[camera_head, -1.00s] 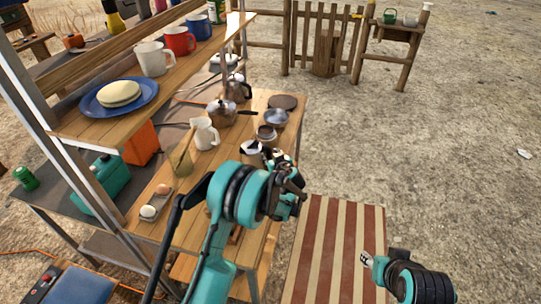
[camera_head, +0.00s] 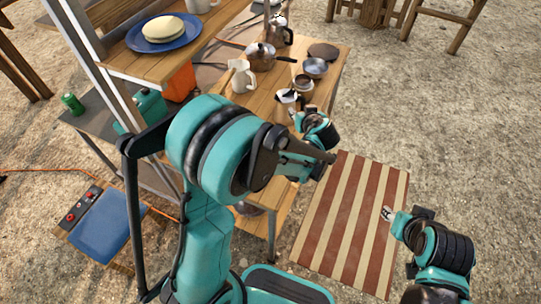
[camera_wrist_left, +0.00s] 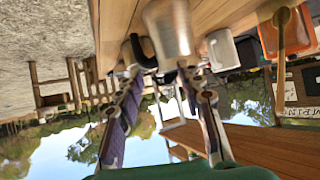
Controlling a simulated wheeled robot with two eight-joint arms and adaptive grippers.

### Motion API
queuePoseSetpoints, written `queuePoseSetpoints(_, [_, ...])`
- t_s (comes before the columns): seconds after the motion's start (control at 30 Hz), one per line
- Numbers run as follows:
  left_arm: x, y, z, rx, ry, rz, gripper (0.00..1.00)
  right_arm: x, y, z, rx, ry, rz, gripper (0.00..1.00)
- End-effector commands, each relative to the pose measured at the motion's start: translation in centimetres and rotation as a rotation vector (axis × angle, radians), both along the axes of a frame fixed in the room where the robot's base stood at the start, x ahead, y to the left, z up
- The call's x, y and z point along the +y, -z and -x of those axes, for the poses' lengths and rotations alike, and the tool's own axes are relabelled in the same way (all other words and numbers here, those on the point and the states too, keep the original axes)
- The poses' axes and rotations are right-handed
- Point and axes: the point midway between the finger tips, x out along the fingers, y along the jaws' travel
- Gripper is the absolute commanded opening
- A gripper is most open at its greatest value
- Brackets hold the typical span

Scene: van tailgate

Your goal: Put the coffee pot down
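The coffee pot (camera_head: 288,103) is a pale metal pot with a dark top, near the front right part of the wooden table (camera_head: 262,100). In the left wrist view, its silvery body (camera_wrist_left: 170,28) is just beyond my fingertips, and the picture is upside down. My left gripper (camera_head: 294,119) is beside the pot in the head view, partly hidden by its wrist. In the left wrist view its fingers (camera_wrist_left: 163,72) are spread, with background visible between them. Whether they touch the pot is unclear. My right gripper (camera_head: 388,213) hovers over the striped mat, its fingers too small to judge.
A lidded pot (camera_head: 262,56), white pitcher (camera_head: 242,77), metal bowl (camera_head: 315,67) and dark disc (camera_head: 323,51) crowd the table. A shelf with a blue plate (camera_head: 143,45) stands left. The striped mat (camera_head: 350,215) on the ground is clear.

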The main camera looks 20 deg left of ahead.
Motion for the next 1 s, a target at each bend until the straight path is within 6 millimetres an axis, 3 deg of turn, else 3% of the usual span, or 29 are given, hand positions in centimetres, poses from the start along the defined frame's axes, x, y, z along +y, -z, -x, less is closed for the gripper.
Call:
queuePoseSetpoints(0.1, [2.1,-2.8,4.5,0.107,0.050,0.015,0.38,0.0,0.0,0.0,0.000,0.000,0.000,0.40])
queuePoseSetpoints(0.3, [3.6,-5.4,12.7,0.250,0.175,0.053,0.38,0.0,0.0,0.0,0.000,0.000,0.000,0.40])
queuePoseSetpoints(0.5, [3.5,-6.0,21.0,0.336,0.324,0.095,0.38,0.0,0.0,0.0,0.000,0.000,0.000,0.40])
queuePoseSetpoints(0.6, [3.0,-5.7,24.1,0.354,0.390,0.111,0.38,0.0,0.0,0.0,0.000,0.000,0.000,0.40])
queuePoseSetpoints(0.8, [2.0,-5.1,27.5,0.363,0.474,0.130,0.38,0.0,0.0,0.0,0.000,0.000,0.000,0.40])
queuePoseSetpoints(1.0, [1.7,-5.0,28.1,0.363,0.496,0.131,0.38,0.0,0.0,0.0,0.000,0.000,0.000,0.40])
